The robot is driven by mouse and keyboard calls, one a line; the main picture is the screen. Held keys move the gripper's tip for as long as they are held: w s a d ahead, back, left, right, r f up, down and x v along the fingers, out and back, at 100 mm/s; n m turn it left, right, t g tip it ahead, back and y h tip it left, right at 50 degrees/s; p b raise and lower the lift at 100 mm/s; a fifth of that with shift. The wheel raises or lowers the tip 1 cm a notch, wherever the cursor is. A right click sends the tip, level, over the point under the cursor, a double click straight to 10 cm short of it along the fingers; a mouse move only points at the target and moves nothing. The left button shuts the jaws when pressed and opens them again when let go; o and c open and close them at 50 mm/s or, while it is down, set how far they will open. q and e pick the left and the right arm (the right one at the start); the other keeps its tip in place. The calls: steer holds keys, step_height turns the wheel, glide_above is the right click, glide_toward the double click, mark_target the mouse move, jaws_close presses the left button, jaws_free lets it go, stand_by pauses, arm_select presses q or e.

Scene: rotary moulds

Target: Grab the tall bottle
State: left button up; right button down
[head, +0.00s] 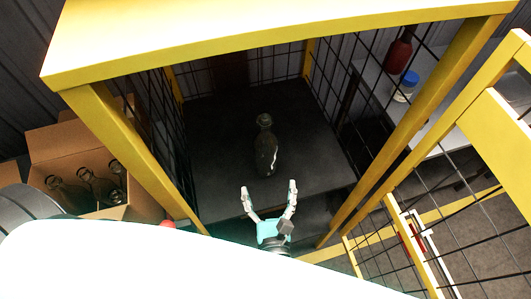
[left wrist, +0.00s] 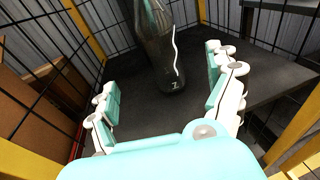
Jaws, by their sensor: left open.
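A tall dark glass bottle (head: 266,150) stands upright on a dark platform (head: 222,120) inside a yellow-framed mesh cage. It also shows in the left wrist view (left wrist: 162,50), where its top is cut off. My left gripper (head: 269,190) is open and empty, just in front of the bottle, its fingers pointing toward it. In the left wrist view my left gripper (left wrist: 165,84) has a finger on each side, with the bottle's base ahead of the gap and apart from both fingers. My right gripper is not in view.
The yellow cage frame (head: 280,30) and its posts stand close on both sides. A cardboard box (head: 70,145) with several bottles is at the left. A table (head: 440,120) with a red bottle (head: 398,54) and a blue-capped jar (head: 406,86) is at the right.

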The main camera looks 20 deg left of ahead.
mark_target(266, 161)
arm_select(q)
steer(key=p+x, duration=0.1)
steer(key=x, duration=0.6)
steer(key=shift+w+a+f+p, duration=0.1)
steer(key=shift+w+p, duration=0.1)
steer(key=shift+p, duration=0.1)
steer(key=p+x, duration=0.2)
steer(key=x, duration=0.2)
steer(key=shift+w, duration=0.45)
steer(key=shift+w+a+f, duration=0.1)
steer(key=shift+w+a, duration=0.05)
steer(key=shift+w, duration=0.15)
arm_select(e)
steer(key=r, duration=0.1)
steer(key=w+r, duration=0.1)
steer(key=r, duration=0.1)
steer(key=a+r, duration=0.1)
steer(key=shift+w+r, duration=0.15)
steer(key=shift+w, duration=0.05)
arm_select(q)
steer(key=c, duration=1.7)
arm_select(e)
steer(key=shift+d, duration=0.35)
